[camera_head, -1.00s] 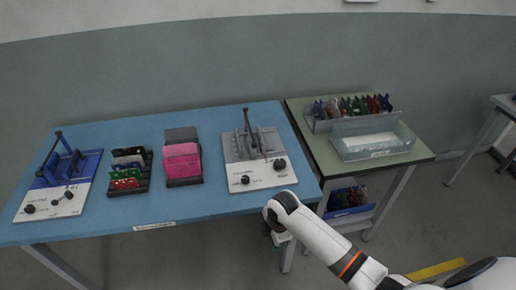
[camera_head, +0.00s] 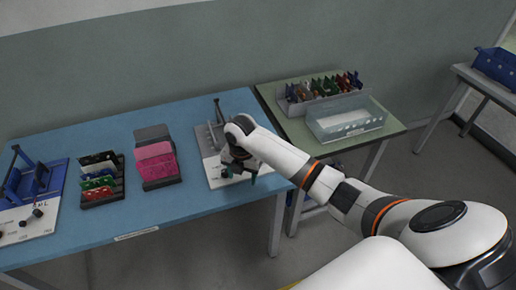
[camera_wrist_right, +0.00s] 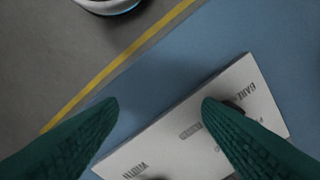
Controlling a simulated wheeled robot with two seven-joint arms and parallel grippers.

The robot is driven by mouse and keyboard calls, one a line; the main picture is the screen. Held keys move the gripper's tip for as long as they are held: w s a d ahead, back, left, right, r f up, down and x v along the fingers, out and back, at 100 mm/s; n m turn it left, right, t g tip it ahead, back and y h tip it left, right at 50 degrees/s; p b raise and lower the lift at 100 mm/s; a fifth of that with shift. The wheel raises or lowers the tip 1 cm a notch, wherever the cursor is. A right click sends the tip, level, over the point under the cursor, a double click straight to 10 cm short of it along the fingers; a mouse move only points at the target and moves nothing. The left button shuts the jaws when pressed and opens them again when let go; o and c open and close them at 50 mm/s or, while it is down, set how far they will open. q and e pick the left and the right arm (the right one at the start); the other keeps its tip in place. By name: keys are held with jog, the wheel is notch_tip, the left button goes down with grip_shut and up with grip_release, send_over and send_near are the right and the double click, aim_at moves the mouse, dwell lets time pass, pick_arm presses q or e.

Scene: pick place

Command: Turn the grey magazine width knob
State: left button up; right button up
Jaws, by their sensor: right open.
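The grey magazine fixture (camera_head: 204,138) stands on a white plate (camera_head: 212,181) at the right part of the blue table, partly hidden by my right arm. In the right wrist view the plate (camera_wrist_right: 185,138) shows upside-down lettering, including "WIDTH". A dark round shape at the bottom edge near that word is probably the width knob (camera_wrist_right: 155,178), mostly cut off. Another dark knob (camera_wrist_right: 236,106) is partly behind the right-hand finger. My right gripper (camera_head: 241,176) is open and empty over the plate's front; its green fingers (camera_wrist_right: 159,103) are spread. My left gripper is not in view.
A blue magazine fixture (camera_head: 31,184) stands at the table's left end. A rack of coloured boards (camera_head: 101,180) and a pink-and-grey stack (camera_head: 156,160) stand between. A clear bin (camera_head: 346,121) is on the green table. The blue table's front strip is free.

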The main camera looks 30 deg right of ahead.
jog(key=w+d+r+n, duration=0.5)
jog(key=w+d+r, duration=0.3)
jog(key=d+r, duration=0.25)
jog(key=f, duration=0.8)
jog(key=f+p, duration=0.1)
jog(key=f, duration=0.3)
jog(key=shift+s+d, duration=0.2)
jog(key=shift+d, duration=0.05)
jog(key=c, duration=1)
